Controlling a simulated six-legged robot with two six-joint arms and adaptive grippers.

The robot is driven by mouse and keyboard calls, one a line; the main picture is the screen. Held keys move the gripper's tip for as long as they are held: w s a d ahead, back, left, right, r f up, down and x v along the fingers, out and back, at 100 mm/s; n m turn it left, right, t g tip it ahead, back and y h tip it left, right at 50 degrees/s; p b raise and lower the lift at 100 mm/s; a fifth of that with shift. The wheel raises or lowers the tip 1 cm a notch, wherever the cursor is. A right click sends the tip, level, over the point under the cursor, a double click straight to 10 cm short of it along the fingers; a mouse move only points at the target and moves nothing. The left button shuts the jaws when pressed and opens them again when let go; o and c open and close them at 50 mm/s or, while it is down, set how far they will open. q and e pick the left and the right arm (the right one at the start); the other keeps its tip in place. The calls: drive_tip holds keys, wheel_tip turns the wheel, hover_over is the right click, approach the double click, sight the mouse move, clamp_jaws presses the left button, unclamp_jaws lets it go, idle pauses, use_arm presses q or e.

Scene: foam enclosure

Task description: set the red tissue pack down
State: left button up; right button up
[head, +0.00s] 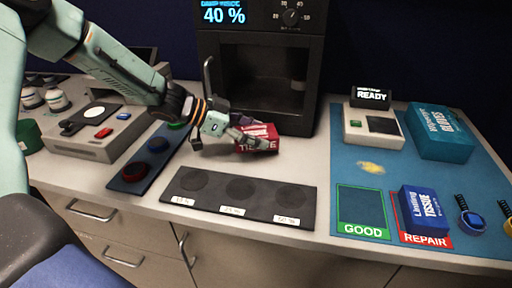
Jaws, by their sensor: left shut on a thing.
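The red tissue pack (262,140) is at the middle of the counter, in front of the dark oven-like machine. My left gripper (236,138) comes in from the left and is shut on the left part of the pack, which its fingers partly hide. The pack is at or just above the counter top; I cannot tell whether it touches. My right gripper is not in view.
A dark strip with round spots (240,190) lies in front. The machine (262,70) stands behind. At right, a blue mat holds a GOOD square (362,208), a blue tissue pack (424,212) on the REPAIR square, a READY device (372,127) and a teal box (440,132).

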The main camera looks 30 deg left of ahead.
use_arm(q)
drive_tip(key=f, duration=0.1)
drive_tip(key=f+b, duration=0.1)
drive_tip(key=a+f, duration=0.1)
drive_tip(key=shift+s+a+f+b, duration=0.1)
drive_tip(key=shift+s+f+b, duration=0.15)
drive_tip(key=shift+s+b, duration=0.1)
drive_tip(key=shift+a, duration=0.1)
drive_tip(key=shift+w+d, duration=0.3)
drive_tip(key=shift+d, duration=0.25)
drive_tip(key=o, duration=0.7)
drive_tip(key=shift+f, duration=0.1)
drive_tip(key=shift+o, duration=1.4)
drive_tip(key=shift+s+a, duration=0.15)
drive_tip(key=shift+a, duration=0.25)
drive_tip(key=shift+o, duration=0.7)
drive_tip(key=shift+d, duration=0.3)
drive_tip(key=shift+a+r, duration=0.25)
drive_tip(key=p+v, duration=0.7)
drive_tip(key=v, duration=0.1)
drive_tip(key=shift+r, duration=0.1)
drive_tip(key=shift+p+v, duration=1)
drive_tip(key=shift+p, duration=0.15)
drive_tip(key=shift+p+v, duration=0.8)
drive_tip(key=shift+v, duration=0.05)
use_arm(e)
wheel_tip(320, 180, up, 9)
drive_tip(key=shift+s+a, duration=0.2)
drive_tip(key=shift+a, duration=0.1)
